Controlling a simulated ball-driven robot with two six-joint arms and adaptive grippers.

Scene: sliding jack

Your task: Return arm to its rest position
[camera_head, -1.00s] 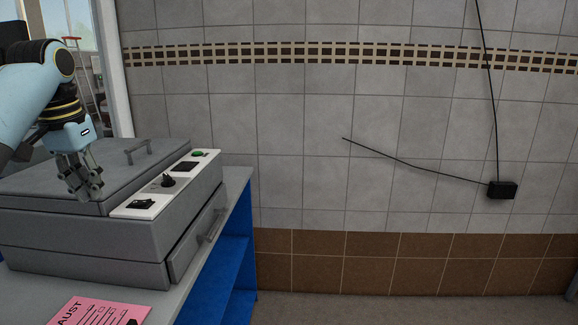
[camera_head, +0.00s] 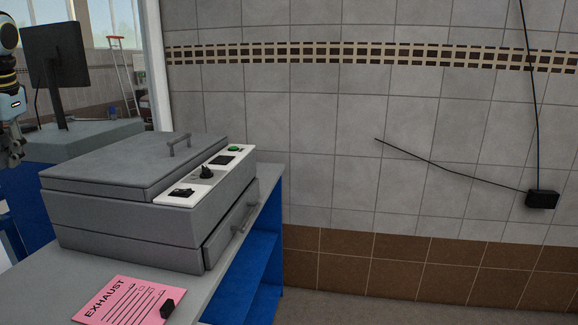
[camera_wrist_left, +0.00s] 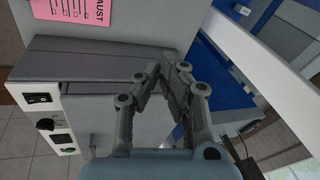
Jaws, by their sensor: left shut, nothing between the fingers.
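My left arm shows only at the left edge of the head view. Its gripper (camera_head: 12,150) hangs left of the grey lidded machine (camera_head: 130,218), clear of it. In the left wrist view the gripper (camera_wrist_left: 166,68) has its two fingers drawn together with nothing between them. The machine's lid (camera_head: 140,160) is shut, with a handle on top. My right gripper is in neither view.
The machine stands on a grey-topped blue bench (camera_head: 52,285). A monitor (camera_head: 58,58) stands behind left. A tiled wall (camera_head: 330,130) is at the back.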

